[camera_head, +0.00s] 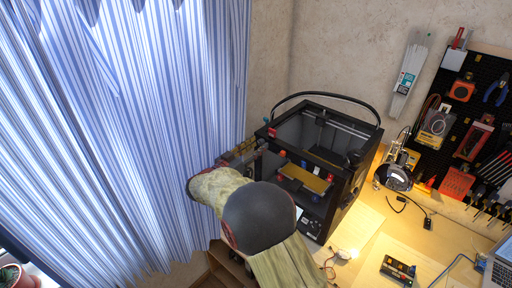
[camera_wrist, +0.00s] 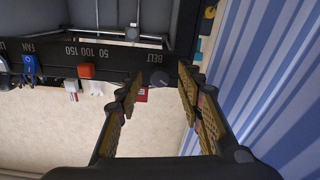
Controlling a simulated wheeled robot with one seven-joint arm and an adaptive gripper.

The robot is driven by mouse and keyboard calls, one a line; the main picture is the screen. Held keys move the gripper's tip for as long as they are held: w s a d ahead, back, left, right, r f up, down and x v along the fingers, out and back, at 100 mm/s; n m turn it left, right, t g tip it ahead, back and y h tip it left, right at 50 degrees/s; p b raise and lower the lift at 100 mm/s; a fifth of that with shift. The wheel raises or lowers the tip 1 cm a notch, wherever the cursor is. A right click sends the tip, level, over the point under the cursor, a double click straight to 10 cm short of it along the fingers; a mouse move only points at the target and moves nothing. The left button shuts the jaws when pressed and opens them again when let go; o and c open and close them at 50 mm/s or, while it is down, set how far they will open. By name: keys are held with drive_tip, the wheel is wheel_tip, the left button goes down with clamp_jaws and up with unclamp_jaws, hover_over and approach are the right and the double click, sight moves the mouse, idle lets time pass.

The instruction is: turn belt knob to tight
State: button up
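The belt knob (camera_wrist: 160,79) is a small dark round knob on the black printer frame, beside the white "BELT" lettering in the wrist view. My gripper (camera_wrist: 158,80) is open, with its ridged tan fingers on either side of the knob. A gap shows between knob and fingers; I cannot tell how far the tips are from the panel. The knob's setting is too dark to read. In the head view my gripper (camera_head: 241,153) is at the left side of the black 3D printer (camera_head: 354,178); the belt knob cannot be made out there.
The wrist view shows an orange slider (camera_wrist: 86,70) by "50 100 150", a blue fan switch (camera_wrist: 29,65) and a red tag (camera_wrist: 142,95) near the left finger. A striped curtain (camera_head: 150,110) hangs close on the left.

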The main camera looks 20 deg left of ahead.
drive_tip(key=shift+c, duration=0.8)
drive_tip(key=c, duration=0.7)
clamp_jaws()
